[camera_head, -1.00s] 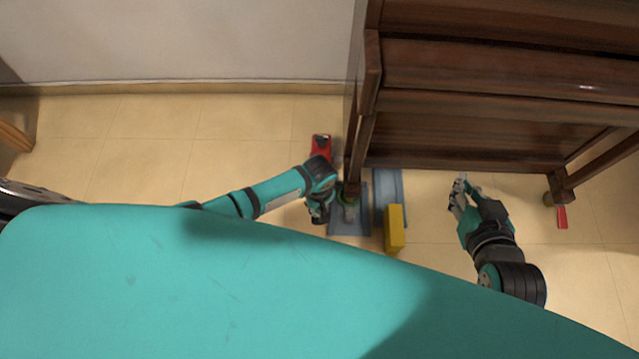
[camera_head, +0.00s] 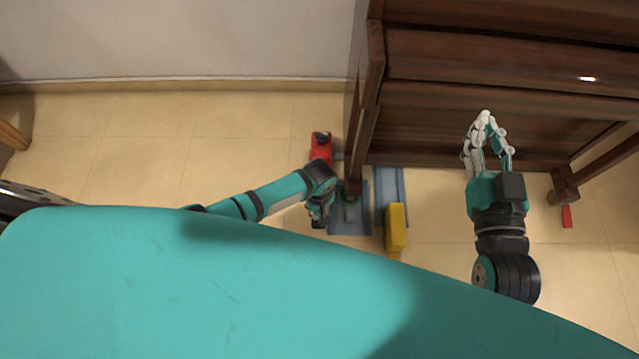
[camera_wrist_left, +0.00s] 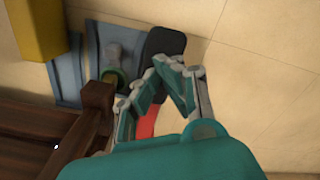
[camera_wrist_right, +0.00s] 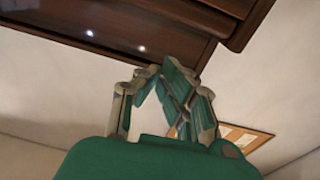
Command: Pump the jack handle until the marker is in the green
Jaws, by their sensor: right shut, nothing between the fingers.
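The red jack (camera_head: 321,147) is on the floor left of the piano's left leg. In the left wrist view a red part (camera_wrist_left: 147,122) shows between my fingers, with a black pad (camera_wrist_left: 165,45) beyond the tips. My left gripper (camera_head: 318,218) is low beside the leg; its fingertips (camera_wrist_left: 160,68) come together close to the pad, and contact is unclear. A green ring (camera_wrist_left: 115,76) is at the leg's foot. I cannot make out a marker or scale. My right gripper (camera_head: 486,118) is shut and empty in front of the piano; its tips meet in the right wrist view (camera_wrist_right: 160,72).
The wooden piano (camera_head: 480,105) fills the upper right. A blue-grey plate (camera_head: 362,222), a blue-grey rail (camera_head: 390,183) and a yellow block (camera_head: 396,228) lie right of my left gripper. Another red piece (camera_head: 566,216) is near the right leg.

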